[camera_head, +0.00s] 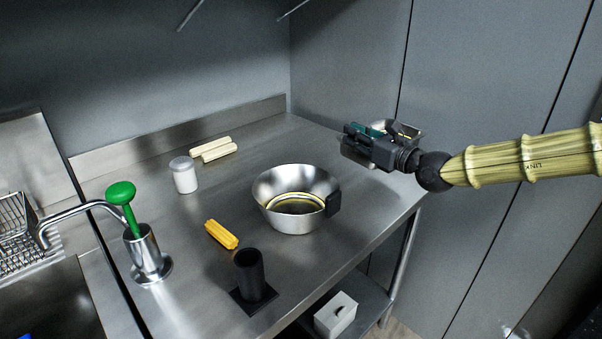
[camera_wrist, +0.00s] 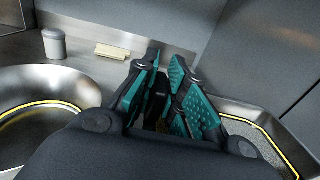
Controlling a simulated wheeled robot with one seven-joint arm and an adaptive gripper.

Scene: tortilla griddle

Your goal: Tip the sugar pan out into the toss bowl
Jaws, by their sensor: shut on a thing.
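The toss bowl (camera_head: 290,178) is a wide steel bowl with a yellow line inside and a black block on its right side. It stands upright on the counter, and part of it shows at the left of the wrist view (camera_wrist: 50,85). My gripper (camera_head: 358,137) is in the air to the right of the bowl and higher. It is shut on the dark handle (camera_wrist: 157,105) of the sugar pan (camera_head: 408,129). The pan is mostly hidden behind my gripper in the head view. In the wrist view its steel wall and yellow line (camera_wrist: 262,122) show at the right.
A lidded white jar (camera_head: 184,175) and pale sticks (camera_head: 212,149) lie at the back of the steel counter (camera_head: 330,260). A wall is behind.

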